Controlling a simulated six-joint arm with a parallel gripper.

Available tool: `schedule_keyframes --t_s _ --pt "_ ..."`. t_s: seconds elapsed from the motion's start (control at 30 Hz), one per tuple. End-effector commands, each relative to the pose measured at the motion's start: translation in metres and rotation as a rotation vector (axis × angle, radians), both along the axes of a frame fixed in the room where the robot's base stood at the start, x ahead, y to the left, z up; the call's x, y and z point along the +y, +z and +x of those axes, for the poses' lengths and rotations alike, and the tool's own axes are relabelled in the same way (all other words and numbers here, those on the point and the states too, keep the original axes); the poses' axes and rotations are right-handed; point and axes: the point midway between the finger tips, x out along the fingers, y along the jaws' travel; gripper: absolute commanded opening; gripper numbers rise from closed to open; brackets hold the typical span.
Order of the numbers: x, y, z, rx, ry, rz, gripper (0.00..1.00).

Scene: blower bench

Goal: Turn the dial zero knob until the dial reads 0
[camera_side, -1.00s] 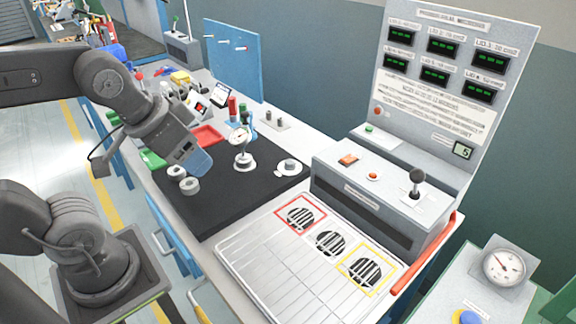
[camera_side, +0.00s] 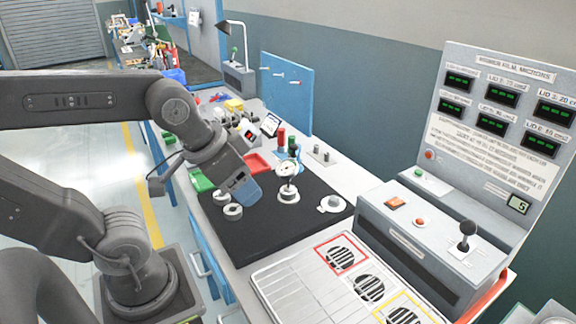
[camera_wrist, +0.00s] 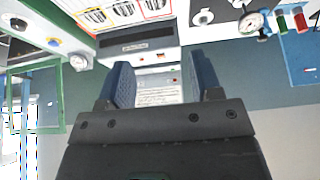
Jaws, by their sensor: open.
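The dial gauge (camera_side: 287,170) stands on a round silver base (camera_side: 289,196) on the black mat, its white face tilted up. It also shows at the upper right of the wrist view (camera_wrist: 250,23). Its needle reading and zero knob are too small to make out. My gripper (camera_side: 254,190) hangs just left of the dial in the side view, apparently apart from it. In the wrist view, its blue fingers (camera_wrist: 163,82) are spread wide with nothing between them.
Two silver rings (camera_side: 227,205) lie on the black mat (camera_side: 255,235) left of the dial; a white flanged part (camera_side: 332,203) lies right. Red and green cylinders (camera_side: 286,140) stand behind it. A grey control box (camera_side: 415,235) and tall display panel (camera_side: 490,150) stand on the right.

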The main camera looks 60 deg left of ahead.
Motion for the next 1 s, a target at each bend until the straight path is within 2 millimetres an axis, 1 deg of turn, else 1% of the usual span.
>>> schedule_keyframes --t_s 0.3,0.37,0.47,0.57,0.63,0.77,0.8,0.87,0.9,0.97,1.0 --pt "0.000 0.001 0.002 0.003 -0.007 0.005 0.58" --pt "0.001 0.004 0.008 0.011 -0.023 0.016 0.58" --pt "0.005 0.012 0.027 0.039 -0.091 0.057 0.58" --pt "0.011 0.020 0.058 0.083 -0.201 0.116 0.58" --pt "0.018 0.024 0.084 0.116 -0.292 0.160 0.58" --pt "0.031 0.023 0.132 0.176 -0.465 0.230 0.58" --pt "0.036 0.020 0.147 0.195 -0.519 0.247 0.58" --pt "0.044 0.015 0.170 0.221 -0.601 0.273 0.58" --pt "0.050 0.010 0.185 0.237 -0.657 0.289 0.58" --pt "0.059 0.001 0.206 0.262 -0.741 0.309 0.58" --pt "0.065 -0.007 0.220 0.277 -0.798 0.322 0.58"
